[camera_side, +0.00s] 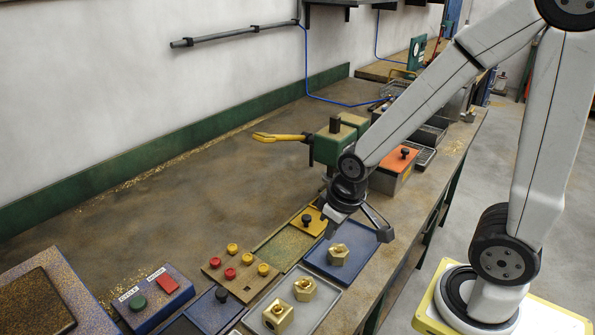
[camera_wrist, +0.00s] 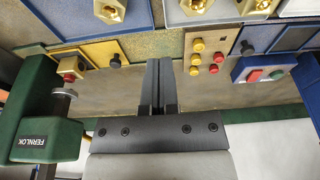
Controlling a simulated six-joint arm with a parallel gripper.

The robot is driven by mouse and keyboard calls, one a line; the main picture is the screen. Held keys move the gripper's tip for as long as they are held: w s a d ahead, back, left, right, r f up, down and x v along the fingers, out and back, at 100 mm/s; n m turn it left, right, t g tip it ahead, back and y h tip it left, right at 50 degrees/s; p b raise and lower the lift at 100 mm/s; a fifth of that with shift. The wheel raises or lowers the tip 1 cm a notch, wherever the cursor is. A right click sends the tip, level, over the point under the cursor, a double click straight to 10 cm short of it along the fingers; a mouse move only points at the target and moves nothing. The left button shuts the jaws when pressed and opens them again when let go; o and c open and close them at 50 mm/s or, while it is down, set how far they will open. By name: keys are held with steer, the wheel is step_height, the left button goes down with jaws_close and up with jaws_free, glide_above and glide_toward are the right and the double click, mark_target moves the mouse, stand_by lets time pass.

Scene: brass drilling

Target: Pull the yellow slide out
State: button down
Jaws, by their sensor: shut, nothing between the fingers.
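The yellow slide (camera_side: 317,226) is a flat plate with a black knob (camera_side: 306,219), lying at one end of a long shallow frame. Beside it in the frame is a greenish speckled bed (camera_side: 284,246). In the wrist view the yellow slide (camera_wrist: 92,50) and its black knob (camera_wrist: 115,60) are left of my gripper (camera_wrist: 160,62). The fingers are together and empty. In the side view my gripper (camera_side: 334,226) hangs just right of the slide, apart from the knob as far as I can tell.
A blue tray with a brass nut (camera_side: 339,254) lies right of the slide. A wooden block (camera_side: 240,273) with red and yellow buttons is to its left. A green vise (camera_side: 328,148) with a yellow handle stands behind. An orange-topped box (camera_side: 396,160) is beyond. The bench's left middle is clear.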

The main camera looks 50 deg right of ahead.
steer(key=c, duration=1.3)
jaws_free()
steer(key=o, duration=0.7)
steer(key=shift+w, duration=0.15)
steer(key=shift+o, duration=1.4)
steer(key=shift+w+d, duration=0.2)
steer(key=shift+w, duration=0.05)
steer(key=m+g, duration=0.3)
steer(key=m, duration=0.2)
glide_above(306, 216)
step_height(306, 216, down, 4)
steer(key=shift+s+f, duration=0.1)
steer(key=shift+f, duration=0.1)
steer(key=shift+f, duration=0.15)
steer(key=shift+n, duration=0.3)
steer(key=shift+f, duration=3.75)
jaws_close()
